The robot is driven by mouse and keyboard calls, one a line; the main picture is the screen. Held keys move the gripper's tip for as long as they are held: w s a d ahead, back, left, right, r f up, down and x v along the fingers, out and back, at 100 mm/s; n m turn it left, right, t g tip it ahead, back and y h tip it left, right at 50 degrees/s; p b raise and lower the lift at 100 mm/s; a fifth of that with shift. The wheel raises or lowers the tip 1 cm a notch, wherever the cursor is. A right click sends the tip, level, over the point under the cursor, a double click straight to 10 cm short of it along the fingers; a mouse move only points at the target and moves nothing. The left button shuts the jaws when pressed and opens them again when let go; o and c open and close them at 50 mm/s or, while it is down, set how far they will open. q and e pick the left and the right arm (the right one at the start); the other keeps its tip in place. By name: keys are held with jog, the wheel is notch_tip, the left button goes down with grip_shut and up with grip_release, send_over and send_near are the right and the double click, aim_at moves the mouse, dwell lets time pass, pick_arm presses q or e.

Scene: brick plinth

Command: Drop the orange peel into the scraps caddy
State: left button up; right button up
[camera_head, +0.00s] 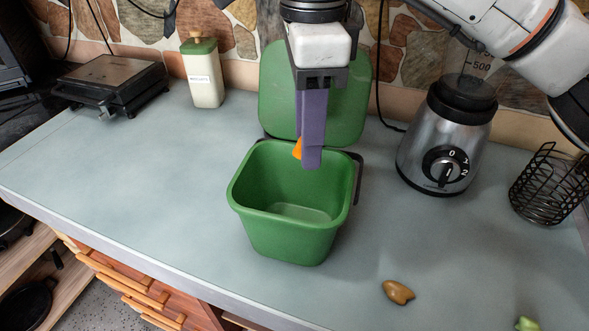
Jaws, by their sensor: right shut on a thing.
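The scraps caddy (290,236) is a green open bin on the worktop, with its green lid (345,95) raised behind it. My right gripper (308,160) points down over the back part of the caddy's opening. Its purple fingers are shut on the orange peel (297,149), a small orange piece that shows at their left edge. Most of the peel is hidden by the fingers. The visible floor of the caddy looks empty. My left gripper is not in view.
A blender base (447,140) and a black wire basket (549,185) stand at right. A brown scrap (398,292) and a green piece (526,324) lie at front right. A cream canister (203,75) and a dark grill (113,82) stand at back left. The left worktop is clear.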

notch_tip(320, 180, down, 4)
jog(key=shift+r+b, duration=0.1)
jog(key=shift+b, duration=1.15)
jog(key=shift+w+f+b, duration=0.1)
jog(key=shift+f+b, duration=0.2)
jog(key=shift+f, duration=0.15)
jog(key=o, duration=1.1)
jog(key=shift+r, duration=0.15)
notch_tip(320, 180, up, 10)
jog(key=shift+p, duration=0.5)
